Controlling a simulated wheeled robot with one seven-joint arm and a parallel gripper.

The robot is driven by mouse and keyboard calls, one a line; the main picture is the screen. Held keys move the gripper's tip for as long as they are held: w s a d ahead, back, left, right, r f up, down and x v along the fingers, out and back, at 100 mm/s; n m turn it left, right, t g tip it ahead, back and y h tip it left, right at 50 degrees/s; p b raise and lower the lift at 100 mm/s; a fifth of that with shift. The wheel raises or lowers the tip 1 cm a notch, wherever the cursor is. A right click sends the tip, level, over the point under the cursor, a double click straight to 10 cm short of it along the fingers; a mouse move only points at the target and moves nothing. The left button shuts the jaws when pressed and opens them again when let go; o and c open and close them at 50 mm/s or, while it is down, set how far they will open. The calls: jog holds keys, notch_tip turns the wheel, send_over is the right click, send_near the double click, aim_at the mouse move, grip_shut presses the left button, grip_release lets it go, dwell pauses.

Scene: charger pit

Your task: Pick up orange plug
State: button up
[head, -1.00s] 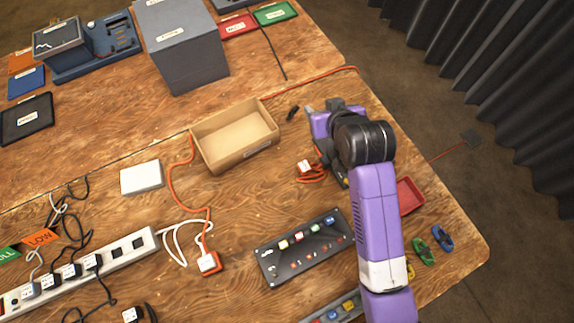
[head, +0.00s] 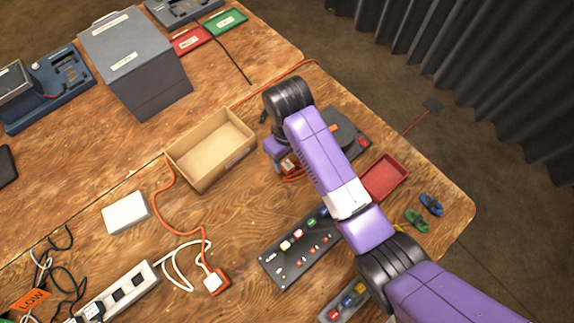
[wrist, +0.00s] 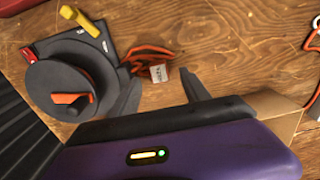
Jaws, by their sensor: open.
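An orange coiled cable (wrist: 150,58) with a white-faced plug (wrist: 158,72) lies on the wooden table in the wrist view. In the head view this plug (head: 290,165) is partly hidden by my arm. My gripper (wrist: 162,92) is open and empty, its dark fingers on either side of the plug in the picture; their height above it is hard to tell. A second orange plug (head: 214,282) with a white face lies on the table nearer the front, on an orange cord.
A cardboard box (head: 242,153) stands left of my gripper. A grey round device (wrist: 62,88) with an orange handle is close by. A red tray (head: 386,176), a black switch panel (head: 290,262) and a white power strip (head: 132,282) are also on the table.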

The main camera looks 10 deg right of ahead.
aim_at(288, 165)
jog(key=shift+w+f, duration=0.1)
jog(key=shift+f, duration=1.85)
grip_shut()
jog(key=shift+r, duration=0.1)
